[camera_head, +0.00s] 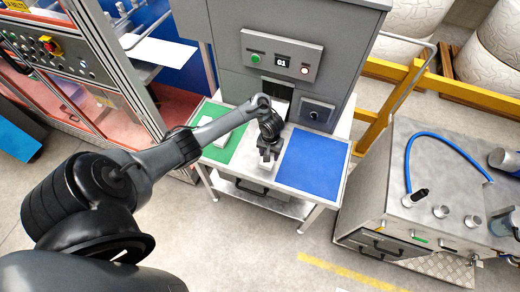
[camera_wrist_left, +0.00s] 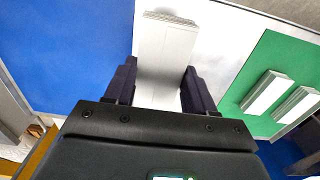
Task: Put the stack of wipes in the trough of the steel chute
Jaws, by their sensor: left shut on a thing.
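My left gripper (camera_head: 266,158) is over the table between the green and blue mats, fingers pointing down. It is shut on a white stack of wipes (camera_wrist_left: 165,50), which lies between the two dark fingers in the left wrist view (camera_wrist_left: 160,90). The lower end of the stack (camera_head: 265,166) shows under the gripper in the head view. A pale steel surface in the opening under the grey machine's button panel looks like the chute (camera_head: 279,90); my arm hides its lower part, and its trough is not clear. My right gripper is not in view.
More white stacks lie on the green mat (camera_wrist_left: 245,90). The blue mat (camera_head: 312,162) is bare. The grey machine (camera_head: 325,20) stands behind the table. A steel cabinet with a blue hose (camera_head: 440,138) stands at right, and a framed machine stands at left.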

